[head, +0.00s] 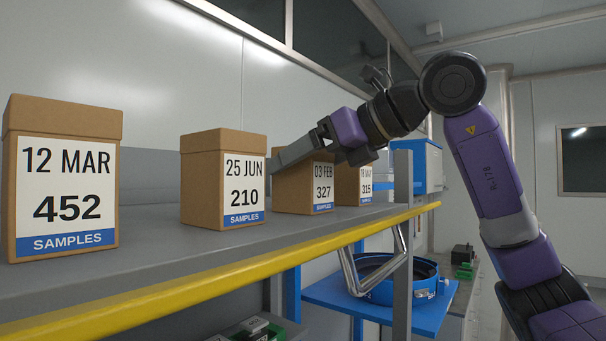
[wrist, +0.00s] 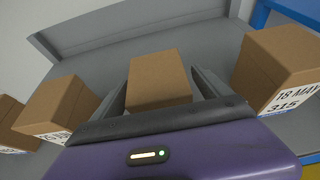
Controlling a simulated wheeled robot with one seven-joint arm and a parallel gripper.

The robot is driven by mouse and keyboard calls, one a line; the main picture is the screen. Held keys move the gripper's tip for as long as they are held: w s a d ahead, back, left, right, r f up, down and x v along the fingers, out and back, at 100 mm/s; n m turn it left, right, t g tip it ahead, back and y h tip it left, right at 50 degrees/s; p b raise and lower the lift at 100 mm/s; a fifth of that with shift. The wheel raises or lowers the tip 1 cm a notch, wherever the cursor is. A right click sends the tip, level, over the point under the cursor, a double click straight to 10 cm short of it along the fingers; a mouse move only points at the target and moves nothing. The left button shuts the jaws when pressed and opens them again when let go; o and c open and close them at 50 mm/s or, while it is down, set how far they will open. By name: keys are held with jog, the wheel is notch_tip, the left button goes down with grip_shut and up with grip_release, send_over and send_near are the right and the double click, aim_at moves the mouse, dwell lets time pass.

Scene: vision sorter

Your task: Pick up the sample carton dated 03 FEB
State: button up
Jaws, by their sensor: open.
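The carton dated 03 FEB (head: 323,190), number 327, is a brown box standing upright on the grey shelf, third from the left in the head view. My gripper (head: 318,152) is at its top, and a grey finger hides part of its upper area. In the wrist view a brown carton (wrist: 158,82) lies between my gripper's open fingers (wrist: 162,88), one on each side. Its label is hidden there, but its place beside the 18 MAY carton fits the 03 FEB one. I cannot tell whether the fingers touch it.
The 18 MAY carton (head: 366,186) stands close on the right, also in the wrist view (wrist: 283,68). The 25 JUN carton (head: 222,190) is on the left, then the 12 MAR carton (head: 62,190). The shelf (head: 150,262) has a yellow front edge and a back wall.

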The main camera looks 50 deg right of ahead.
jog(key=c, duration=1.7)
jog(key=shift+r, duration=0.1)
grip_shut()
jog(key=shift+r, duration=0.15)
